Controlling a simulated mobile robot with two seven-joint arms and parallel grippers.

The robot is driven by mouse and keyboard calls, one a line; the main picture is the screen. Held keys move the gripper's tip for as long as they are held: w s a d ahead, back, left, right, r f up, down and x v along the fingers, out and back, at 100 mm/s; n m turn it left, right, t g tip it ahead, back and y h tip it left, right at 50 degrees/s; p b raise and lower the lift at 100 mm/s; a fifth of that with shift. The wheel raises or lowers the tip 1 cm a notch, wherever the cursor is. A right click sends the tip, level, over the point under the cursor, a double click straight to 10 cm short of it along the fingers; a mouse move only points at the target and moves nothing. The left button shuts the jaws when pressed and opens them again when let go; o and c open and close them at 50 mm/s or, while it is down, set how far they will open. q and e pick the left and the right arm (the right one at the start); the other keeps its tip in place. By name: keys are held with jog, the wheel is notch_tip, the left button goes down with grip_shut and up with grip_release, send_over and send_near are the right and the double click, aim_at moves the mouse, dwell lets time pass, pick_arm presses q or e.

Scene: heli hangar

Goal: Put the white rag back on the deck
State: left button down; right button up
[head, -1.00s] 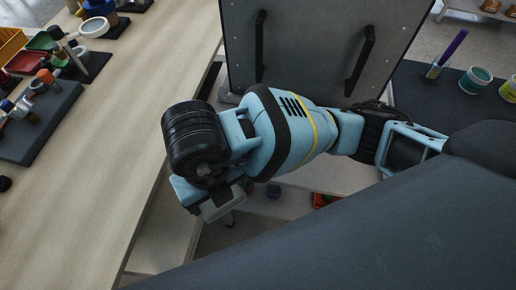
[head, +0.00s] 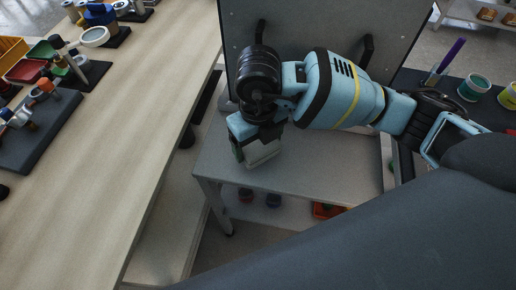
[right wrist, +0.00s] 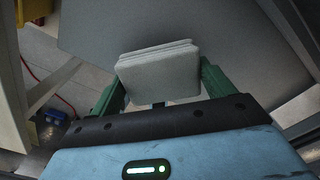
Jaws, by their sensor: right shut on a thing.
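My right gripper (head: 258,158) is shut on the white rag (right wrist: 158,72), a folded, pale, squarish pad. In the right wrist view it sits between the two green fingers. In the head view only a pale bit of the rag (head: 264,156) shows under the gripper. They are over the left part of a grey deck (head: 335,178), a flat top on legs. I cannot tell whether the rag touches it. The deck also shows behind the rag in the right wrist view (right wrist: 235,35). My left gripper is not in view.
An upright grey panel (head: 310,60) with two black handles stands at the deck's back. A long wooden bench (head: 120,150) with trays and tools runs along the left. A dark surface with tubs (head: 474,86) is at right. The deck's front part looks clear.

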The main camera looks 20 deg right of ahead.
aim_at(258, 144)
jog(key=shift+f, duration=1.8)
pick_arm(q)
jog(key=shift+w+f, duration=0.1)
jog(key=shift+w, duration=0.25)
pick_arm(e)
jog(key=o, duration=0.8)
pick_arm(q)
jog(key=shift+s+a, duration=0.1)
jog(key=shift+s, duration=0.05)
pick_arm(e)
notch_tip(258, 144, up, 12)
jog(key=shift+r+p, duration=0.1)
jog(key=shift+p, duration=0.35)
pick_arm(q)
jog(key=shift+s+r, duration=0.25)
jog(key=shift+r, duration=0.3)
